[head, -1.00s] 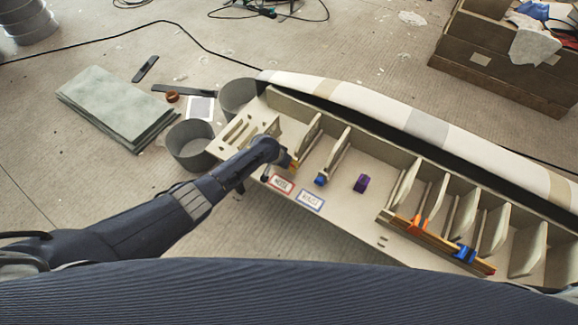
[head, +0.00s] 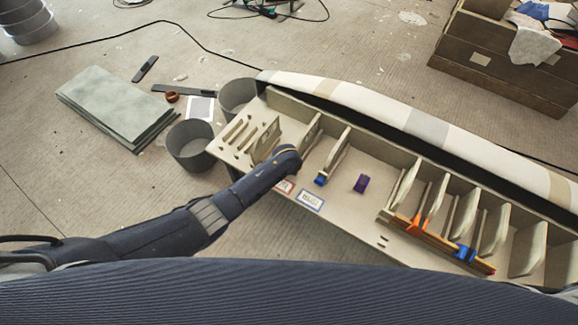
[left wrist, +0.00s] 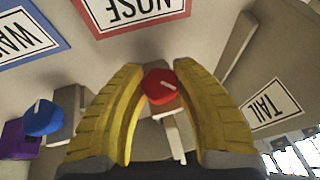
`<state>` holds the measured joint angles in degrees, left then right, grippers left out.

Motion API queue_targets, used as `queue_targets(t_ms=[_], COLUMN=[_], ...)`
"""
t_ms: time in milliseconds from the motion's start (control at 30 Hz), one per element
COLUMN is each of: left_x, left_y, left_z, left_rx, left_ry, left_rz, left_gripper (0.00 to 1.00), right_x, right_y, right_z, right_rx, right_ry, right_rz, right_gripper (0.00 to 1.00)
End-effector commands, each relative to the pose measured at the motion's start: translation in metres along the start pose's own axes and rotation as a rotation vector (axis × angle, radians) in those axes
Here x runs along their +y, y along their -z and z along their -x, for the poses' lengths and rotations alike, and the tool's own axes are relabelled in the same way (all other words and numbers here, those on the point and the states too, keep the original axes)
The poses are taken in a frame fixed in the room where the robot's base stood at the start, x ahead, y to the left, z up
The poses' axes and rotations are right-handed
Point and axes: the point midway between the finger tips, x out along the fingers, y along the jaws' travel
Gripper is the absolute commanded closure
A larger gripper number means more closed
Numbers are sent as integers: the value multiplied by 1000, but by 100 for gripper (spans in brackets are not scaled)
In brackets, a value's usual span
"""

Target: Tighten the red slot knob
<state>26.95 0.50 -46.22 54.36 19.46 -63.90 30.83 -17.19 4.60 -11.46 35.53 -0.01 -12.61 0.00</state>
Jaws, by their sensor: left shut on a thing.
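The red knob (left wrist: 160,86), with a pale slot line on its face, sits between the yellow fingers of my left gripper (left wrist: 165,78) in the left wrist view. The fingers are shut on it from both sides. In the head view my left wrist hides the fingers and the red knob. A blue knob (head: 320,180) is to the right of my wrist; it also shows in the left wrist view (left wrist: 43,118). A purple knob (head: 361,183) is further right on the mould. My right gripper is not in view.
The long pale mould (head: 345,220) has upright ribs and orange and blue clamps (head: 464,252) at its right part. A red-framed NOSE label (left wrist: 130,12) and a TAIL label (left wrist: 268,108) lie near the knob. Grey cylinders (head: 190,146) stand at the mould's left end.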

Motion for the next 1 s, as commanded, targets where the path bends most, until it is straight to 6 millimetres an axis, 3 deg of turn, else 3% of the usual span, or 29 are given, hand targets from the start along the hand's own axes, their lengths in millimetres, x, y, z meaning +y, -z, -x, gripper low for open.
queue_targets(t_ms=[333, 367, 567, 1000], left_x=[0, 0, 0, 1], left_y=[4, 4, 2, 1], left_z=[1, 1, 1, 6], left_rx=[6, 6, 3, 1], left_ry=[1, 1, 1, -1], left_rz=[0, 0, 0, -1], left_gripper=[100, 66, 43, 41], right_x=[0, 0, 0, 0], right_y=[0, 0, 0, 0], right_z=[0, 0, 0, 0], right_rx=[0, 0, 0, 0], right_ry=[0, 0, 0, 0], right_rz=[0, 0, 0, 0], right_gripper=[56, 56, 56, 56])
